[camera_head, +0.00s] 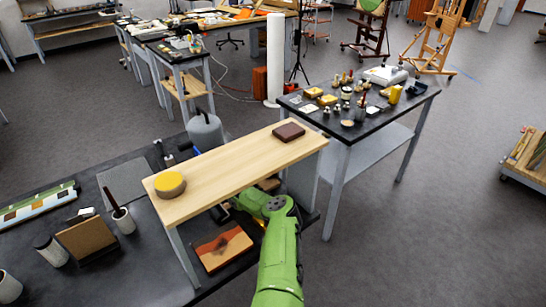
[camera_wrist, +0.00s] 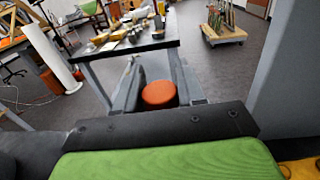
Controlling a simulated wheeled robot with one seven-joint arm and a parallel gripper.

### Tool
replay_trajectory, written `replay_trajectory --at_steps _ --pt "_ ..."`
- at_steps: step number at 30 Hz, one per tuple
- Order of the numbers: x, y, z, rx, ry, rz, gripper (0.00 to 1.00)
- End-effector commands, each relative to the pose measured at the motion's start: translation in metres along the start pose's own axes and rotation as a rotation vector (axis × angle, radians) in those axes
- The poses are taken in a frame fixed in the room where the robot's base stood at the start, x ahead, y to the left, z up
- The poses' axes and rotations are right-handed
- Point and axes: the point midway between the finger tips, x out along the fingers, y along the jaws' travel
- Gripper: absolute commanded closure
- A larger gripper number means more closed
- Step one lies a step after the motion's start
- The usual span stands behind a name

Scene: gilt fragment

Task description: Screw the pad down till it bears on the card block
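An orange-red round pad or knob (camera_wrist: 159,94) shows in the wrist view. My gripper (camera_wrist: 157,72) has one grey finger on each side of it, the fingers well apart. The finger edges look close to its sides, but I cannot tell whether they touch it. The dark plate of my gripper hides its lower part. In the head view my green arm reaches under a pale wooden shelf (camera_head: 225,167), which hides most of my gripper. I cannot make out a card block under the pad.
On the shelf are a yellow round piece (camera_head: 170,184) and a dark brown block (camera_head: 288,132). A patterned orange panel (camera_head: 222,247) lies on the dark bench below. A grey post (camera_wrist: 282,75) stands close on the right in the wrist view. A side table (camera_head: 346,136) holds many small items.

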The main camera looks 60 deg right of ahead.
Motion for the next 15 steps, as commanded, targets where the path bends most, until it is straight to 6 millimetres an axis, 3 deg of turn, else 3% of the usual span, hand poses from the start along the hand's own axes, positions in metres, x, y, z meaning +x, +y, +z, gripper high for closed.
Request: replay_trajectory --at_steps 1,3,11,15 --pt "0.000 0.000 0.001 0.001 -0.001 0.000 0.53" --pt "0.000 0.000 0.001 0.001 0.000 0.000 0.42" --pt "-0.001 0.000 0.000 0.000 0.000 0.000 0.42" --pt "-0.015 0.002 0.001 -0.001 -0.001 0.005 0.42"
